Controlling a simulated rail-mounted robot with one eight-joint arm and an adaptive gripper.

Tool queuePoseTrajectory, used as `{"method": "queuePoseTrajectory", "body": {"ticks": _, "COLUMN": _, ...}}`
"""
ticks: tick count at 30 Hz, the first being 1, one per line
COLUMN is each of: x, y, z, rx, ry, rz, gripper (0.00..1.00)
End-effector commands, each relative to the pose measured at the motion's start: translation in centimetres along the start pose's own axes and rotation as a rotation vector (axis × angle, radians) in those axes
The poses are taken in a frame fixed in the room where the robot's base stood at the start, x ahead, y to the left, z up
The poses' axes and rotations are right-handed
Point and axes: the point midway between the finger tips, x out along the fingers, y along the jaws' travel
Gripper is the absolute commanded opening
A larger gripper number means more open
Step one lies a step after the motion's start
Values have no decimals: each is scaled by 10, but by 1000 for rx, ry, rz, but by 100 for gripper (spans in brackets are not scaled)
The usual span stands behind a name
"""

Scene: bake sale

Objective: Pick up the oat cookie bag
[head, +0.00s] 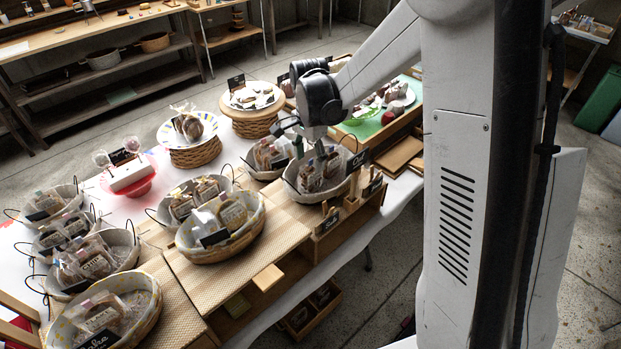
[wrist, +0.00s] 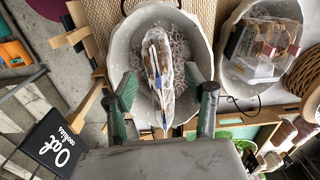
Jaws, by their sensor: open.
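The oat cookie bag (wrist: 155,50) is a clear bag with brown contents. It stands in a pale lined basket (wrist: 118,52) with shredded filling. A black "Oat cookies" sign (wrist: 55,143) is beside this basket in the wrist view; an "Oat" sign (head: 358,159) also shows in the head view. My gripper (wrist: 163,88) is open, with one green-padded finger on each side of the bag's near end. In the head view, my gripper (head: 310,150) is above the basket (head: 331,197) at the table's right part. Contact with the bag cannot be told.
A neighbouring basket (wrist: 225,50) holds more bags close on the right in the wrist view. In the head view, another basket of bags (head: 251,167) stands just left of my gripper. Wooden sign holders (head: 371,186) stand at the basket's right.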

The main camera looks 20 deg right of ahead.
Motion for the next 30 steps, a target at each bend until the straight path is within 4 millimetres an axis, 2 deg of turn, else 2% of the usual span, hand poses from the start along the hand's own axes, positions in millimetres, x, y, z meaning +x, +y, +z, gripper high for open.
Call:
{"method": "queuePoseTrajectory", "body": {"ticks": 12, "x": 46, "y": 2, "z": -1, "rx": 0, "ry": 0, "rz": 0, "gripper": 49}}
{"method": "queuePoseTrajectory", "body": {"ticks": 22, "x": 51, "y": 2, "z": -1, "rx": 0, "ry": 0, "rz": 0, "gripper": 49}}
{"method": "queuePoseTrajectory", "body": {"ticks": 30, "x": 51, "y": 2, "z": -1, "rx": 0, "ry": 0, "rz": 0, "gripper": 15}}
